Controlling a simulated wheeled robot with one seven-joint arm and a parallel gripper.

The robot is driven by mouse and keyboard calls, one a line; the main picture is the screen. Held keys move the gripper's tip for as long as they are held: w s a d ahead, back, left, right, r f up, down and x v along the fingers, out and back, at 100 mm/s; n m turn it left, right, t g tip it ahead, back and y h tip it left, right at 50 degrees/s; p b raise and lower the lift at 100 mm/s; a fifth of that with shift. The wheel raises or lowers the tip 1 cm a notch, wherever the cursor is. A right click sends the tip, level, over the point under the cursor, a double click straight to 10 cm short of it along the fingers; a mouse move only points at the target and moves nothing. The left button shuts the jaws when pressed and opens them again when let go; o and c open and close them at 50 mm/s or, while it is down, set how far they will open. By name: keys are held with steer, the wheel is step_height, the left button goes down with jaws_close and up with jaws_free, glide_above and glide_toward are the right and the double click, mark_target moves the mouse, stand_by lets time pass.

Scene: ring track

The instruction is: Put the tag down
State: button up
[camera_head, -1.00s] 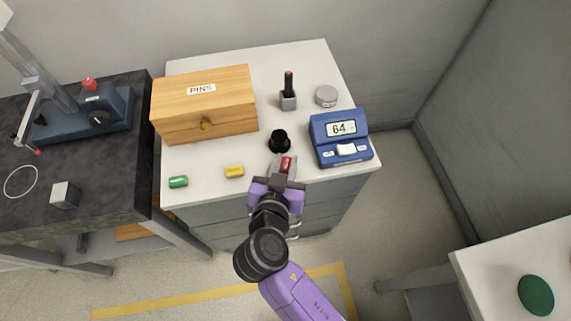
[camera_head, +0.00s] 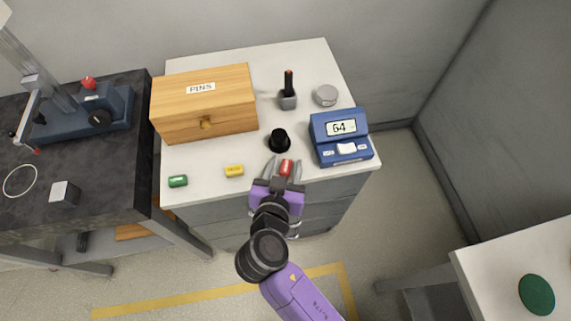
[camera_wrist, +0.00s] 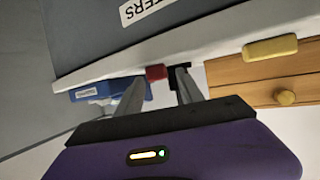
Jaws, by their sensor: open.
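A small red tag (camera_head: 287,167) lies near the front edge of the white cabinet top (camera_head: 220,195). My gripper (camera_head: 284,163) is open, with one finger on each side of the red tag and a visible gap to the left finger. In the wrist view the red tag (camera_wrist: 156,71) shows between the two spread fingers (camera_wrist: 158,82). A yellow tag (camera_head: 234,171) and a green tag (camera_head: 178,181) lie to the left along the same edge.
A black knob-like object (camera_head: 280,140) stands just behind the red tag. A blue scale (camera_head: 341,137) reading 64 is at right. A wooden PINS box (camera_head: 204,103), a stamp-like holder (camera_head: 288,98) and a grey tin (camera_head: 326,95) stand behind.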

steer(key=shift+r, duration=0.25)
steer(key=b+v, duration=0.1)
steer(key=v, duration=1.1)
steer(key=shift+b, duration=0.3)
steer(key=shift+a, duration=0.1)
steer(key=s+d+f+n+g+y, duration=0.1)
steer(key=s+d+f+n+y, duration=0.1)
steer(key=s+d+f, duration=0.3)
steer(key=s+d+f+n+g+y, duration=0.15)
steer(key=d+f, duration=0.25)
steer(key=d, duration=0.4)
steer(key=s+d+r+m+t+h, duration=0.2)
steer(key=s+d+r+t, duration=0.2)
steer(key=s+d+r, duration=0.7)
step_height(320, 180, up, 3)
steer(key=s, duration=0.2)
steer(key=shift+s, duration=0.4)
